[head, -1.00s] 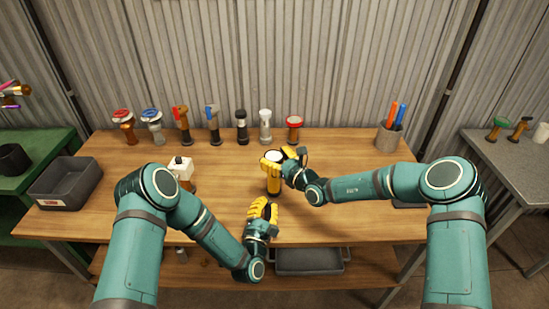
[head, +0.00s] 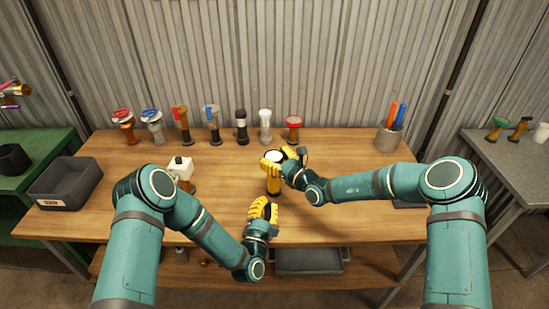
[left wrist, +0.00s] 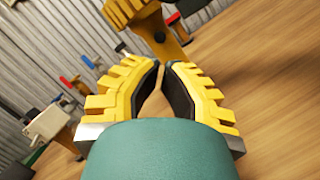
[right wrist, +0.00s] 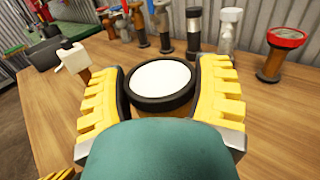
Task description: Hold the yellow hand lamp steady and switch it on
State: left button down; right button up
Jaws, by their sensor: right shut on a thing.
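The yellow hand lamp (head: 274,187) is upright near the middle of the bench, with a dark lower end and a round white lens on top. The right wrist view shows the lens (right wrist: 161,79) and its black rim between the fingers. My right gripper (head: 284,157) is shut on the lamp's head from the right. My left gripper (head: 265,203) is in front of the lamp, apart from it and empty. In the left wrist view its fingertips (left wrist: 163,66) almost meet. The lamp's body (left wrist: 172,22) shows beyond them, partly cut off. I cannot tell whether the lens is lit.
Several other lamps, among them a red-topped one (head: 293,128), stand in a row along the back. A grey bin (head: 66,182) is at the left end, a pen cup (head: 389,138) at the back right.

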aim_at(273, 181)
pick_arm(q)
jog(key=shift+x, duration=1.55)
jog(key=shift+w+d, duration=0.1)
jog(key=shift+w, duration=0.25)
jog(key=shift+w+d+r, duration=0.15)
jog(key=shift+w+r, duration=0.05)
jog(key=shift+w, duration=0.45)
jog(key=shift+w, duration=0.3)
jog(key=shift+w+d+r, duration=0.15)
jog(key=shift+w, duration=0.15)
jog(key=shift+w+d, duration=0.1)
jog(key=shift+w, duration=0.25)
jog(key=shift+w+d+r, duration=0.15)
jog(key=shift+w+r, duration=0.05)
jog(key=shift+w, duration=0.45)
jog(key=shift+w, duration=0.25)
